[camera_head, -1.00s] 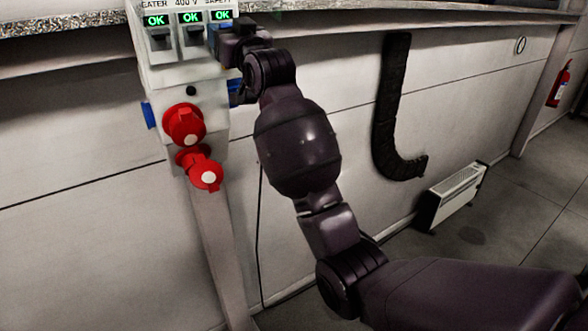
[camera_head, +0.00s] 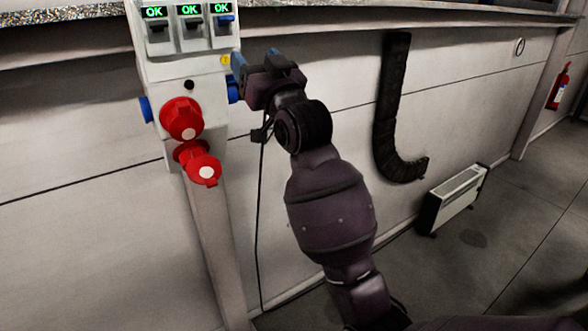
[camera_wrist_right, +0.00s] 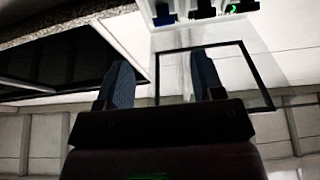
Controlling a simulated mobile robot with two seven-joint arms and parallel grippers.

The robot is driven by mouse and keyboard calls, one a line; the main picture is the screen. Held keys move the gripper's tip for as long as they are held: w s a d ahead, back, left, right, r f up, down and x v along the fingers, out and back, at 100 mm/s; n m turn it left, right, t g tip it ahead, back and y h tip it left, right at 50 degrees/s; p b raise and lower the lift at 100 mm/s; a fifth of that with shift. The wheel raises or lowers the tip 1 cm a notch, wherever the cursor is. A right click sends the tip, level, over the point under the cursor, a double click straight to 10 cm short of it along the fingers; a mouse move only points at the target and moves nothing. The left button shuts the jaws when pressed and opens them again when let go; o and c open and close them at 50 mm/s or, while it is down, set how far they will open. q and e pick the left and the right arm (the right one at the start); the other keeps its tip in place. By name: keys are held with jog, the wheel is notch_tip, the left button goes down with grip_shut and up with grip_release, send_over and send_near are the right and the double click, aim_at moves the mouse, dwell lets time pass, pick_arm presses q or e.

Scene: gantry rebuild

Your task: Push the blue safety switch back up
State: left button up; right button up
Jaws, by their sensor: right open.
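The blue safety switch (camera_head: 226,19) is the rightmost of three switches on the white power box (camera_head: 165,70) in the head view. Its blue lever sits high on its housing, under a green OK display (camera_head: 222,8). My right gripper (camera_head: 255,62) is open and empty, below and to the right of the switch, apart from it. In the right wrist view, its two blue-grey fingers (camera_wrist_right: 163,80) are spread with nothing between them. My left gripper is not in view.
Two black-levered switches (camera_head: 191,22) sit left of the blue one, also under OK displays. Red sockets (camera_head: 182,119) and blue side sockets (camera_head: 146,110) stick out below. A speckled counter edge (camera_head: 60,22) runs behind. A black duct (camera_head: 392,105) and white heater (camera_head: 457,197) stand right.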

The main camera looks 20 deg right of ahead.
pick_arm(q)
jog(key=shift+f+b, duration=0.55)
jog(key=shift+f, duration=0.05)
pick_arm(e)
jog(key=s+d+f+g+h, duration=0.1)
jog(key=d+f, duration=0.2)
jog(key=f, duration=0.7)
jog(key=s+d+f+m+g+h, duration=0.1)
jog(key=d+f, duration=0.2)
jog(key=f, duration=0.8)
jog(key=shift+d+g+h, duration=0.15)
jog(key=shift+g+h, duration=0.15)
jog(key=shift+h, duration=0.1)
jog(key=shift+f, duration=0.1)
